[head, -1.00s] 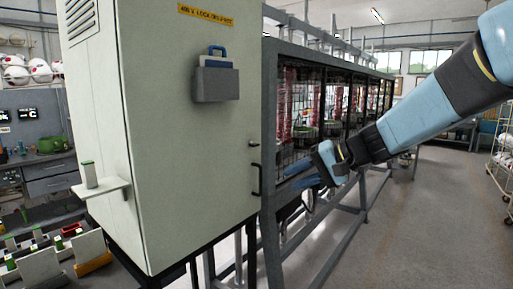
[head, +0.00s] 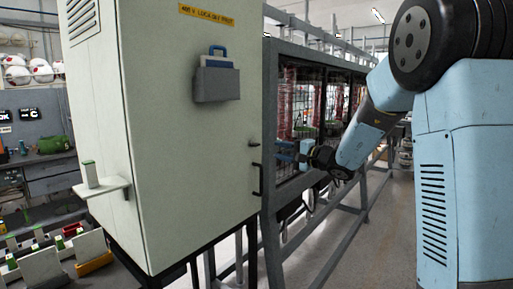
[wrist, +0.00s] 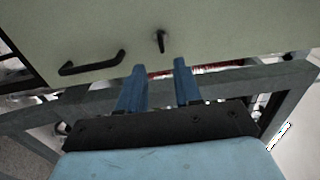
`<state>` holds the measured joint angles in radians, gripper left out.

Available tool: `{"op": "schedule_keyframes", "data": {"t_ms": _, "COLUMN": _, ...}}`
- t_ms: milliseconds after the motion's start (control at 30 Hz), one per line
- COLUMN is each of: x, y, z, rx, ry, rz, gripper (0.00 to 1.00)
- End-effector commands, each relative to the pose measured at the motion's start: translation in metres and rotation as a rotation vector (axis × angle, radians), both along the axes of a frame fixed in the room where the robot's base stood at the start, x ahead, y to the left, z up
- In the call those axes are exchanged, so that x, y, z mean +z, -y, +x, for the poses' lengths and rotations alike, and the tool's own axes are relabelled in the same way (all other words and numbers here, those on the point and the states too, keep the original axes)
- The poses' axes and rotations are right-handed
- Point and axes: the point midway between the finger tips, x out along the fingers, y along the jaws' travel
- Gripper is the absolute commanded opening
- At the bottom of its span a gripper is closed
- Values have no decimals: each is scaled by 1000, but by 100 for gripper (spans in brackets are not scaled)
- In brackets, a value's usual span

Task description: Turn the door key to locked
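The door key (head: 254,143) is a small dark piece on the right edge of the pale green cabinet door (head: 190,140). In the wrist view the key (wrist: 161,41) stands out from the door just beyond my fingertips. My gripper (head: 280,150) is to the right of the key in the head view, in front of the grey frame. In the wrist view my gripper (wrist: 159,66) has its two blue fingers apart with nothing between them. The fingers point at the key and look short of it. A black door handle (head: 257,180) sits below the key.
The caged machine frame (head: 330,60) runs back beside the cabinet, close to my arm. A document pocket (head: 216,84) hangs on the door. A small shelf (head: 101,188) juts from the cabinet's left side. Open floor (head: 390,240) lies at the right.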

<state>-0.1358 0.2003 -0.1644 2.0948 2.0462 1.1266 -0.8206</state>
Motion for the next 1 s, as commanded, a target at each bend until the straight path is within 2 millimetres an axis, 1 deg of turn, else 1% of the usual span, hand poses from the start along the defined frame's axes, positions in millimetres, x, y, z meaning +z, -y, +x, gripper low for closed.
{"op": "schedule_keyframes", "data": {"t_ms": 33, "x": 0, "y": -9, "z": 6, "rx": 3, "ry": 0, "rz": 0, "gripper": 34}}
{"op": "schedule_keyframes", "data": {"t_ms": 300, "x": 0, "y": -45, "z": 35, "rx": 2, "ry": -1, "rz": -1, "gripper": 34}}
{"op": "schedule_keyframes", "data": {"t_ms": 500, "x": 0, "y": -66, "z": 51, "rx": 1, "ry": -1, "rz": -1, "gripper": 34}}
{"op": "schedule_keyframes", "data": {"t_ms": 700, "x": 0, "y": -76, "z": 59, "rx": 1, "ry": -1, "rz": 1, "gripper": 34}}
{"op": "schedule_keyframes", "data": {"t_ms": 1000, "x": 0, "y": -77, "z": 60, "rx": 0, "ry": -1, "rz": 1, "gripper": 34}}
